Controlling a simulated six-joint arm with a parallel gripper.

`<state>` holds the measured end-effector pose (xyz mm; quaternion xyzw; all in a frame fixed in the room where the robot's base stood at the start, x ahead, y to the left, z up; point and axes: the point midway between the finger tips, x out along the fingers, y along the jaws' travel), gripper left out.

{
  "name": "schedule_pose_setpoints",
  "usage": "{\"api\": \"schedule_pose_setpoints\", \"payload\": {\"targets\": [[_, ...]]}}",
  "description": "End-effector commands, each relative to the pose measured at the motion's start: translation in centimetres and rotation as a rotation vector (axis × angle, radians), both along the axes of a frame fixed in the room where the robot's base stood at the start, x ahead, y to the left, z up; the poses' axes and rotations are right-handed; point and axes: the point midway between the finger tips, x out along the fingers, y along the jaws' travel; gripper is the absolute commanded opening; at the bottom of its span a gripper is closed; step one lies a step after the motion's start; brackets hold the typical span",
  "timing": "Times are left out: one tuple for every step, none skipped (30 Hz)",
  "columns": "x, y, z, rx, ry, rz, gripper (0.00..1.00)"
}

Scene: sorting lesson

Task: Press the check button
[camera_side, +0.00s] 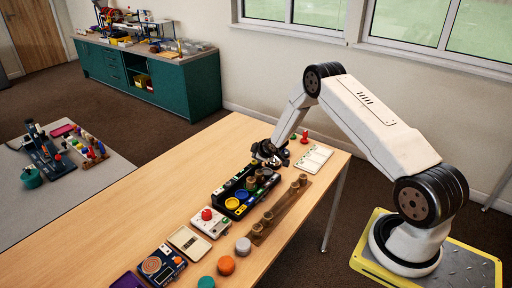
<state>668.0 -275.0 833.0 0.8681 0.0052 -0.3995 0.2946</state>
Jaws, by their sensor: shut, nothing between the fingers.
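A white box (218,224) with a red domed button (207,214) stands on the wooden table, just in front of a black sorting tray (219,193). Nothing touches the red button. A dark blue device (175,268) with a round orange top stands nearer the camera. I cannot tell from any label which one is the check button. My gripper (265,163) is shut and empty, low over the far end of the black tray, well behind the red button. Its fingertips are small and partly merge with the dark tray and brown pieces there.
A brown wooden strip (267,218) with several pegs lies right of the tray. Grey (243,245), orange (226,265) and green (206,282) round pieces stand near the front edge. A beige flat tray (189,241) and white card (315,158) also lie here. The table's left side is clear.

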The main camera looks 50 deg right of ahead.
Motion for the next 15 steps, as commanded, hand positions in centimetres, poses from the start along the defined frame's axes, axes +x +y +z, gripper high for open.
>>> {"api": "schedule_pose_setpoints", "payload": {"targets": [[0.00, 0.00, 0.00, 0.000, 0.000, 0.000, 0.00], [0.00, 0.00, -0.02, 0.000, 0.000, 0.000, 0.00], [0.00, 0.00, -0.06, 0.000, 0.000, 0.000, 0.00], [-0.01, 0.00, -0.09, 0.000, 0.000, 0.000, 0.00], [-0.01, 0.00, -0.16, 0.000, 0.000, 0.000, 0.00], [-0.01, 0.00, -0.26, 0.000, 0.000, 0.000, 0.00], [-0.02, 0.00, -0.33, 0.000, 0.000, 0.000, 0.00], [-0.01, -0.01, -0.41, 0.000, 0.000, 0.000, 0.00], [-0.01, -0.01, -0.52, 0.001, 0.000, -0.001, 0.00], [-0.01, -0.02, -0.60, 0.001, 0.000, -0.001, 0.00], [-0.01, -0.03, -0.67, 0.001, 0.000, -0.001, 0.00], [-0.01, -0.03, -0.74, 0.001, 0.000, -0.001, 0.00], [-0.01, -0.03, -0.78, 0.001, 0.000, -0.001, 0.00], [-0.01, -0.04, -0.81, 0.001, 0.000, -0.001, 0.00], [-0.01, -0.04, -0.84, 0.001, 0.000, -0.001, 0.00]]}}
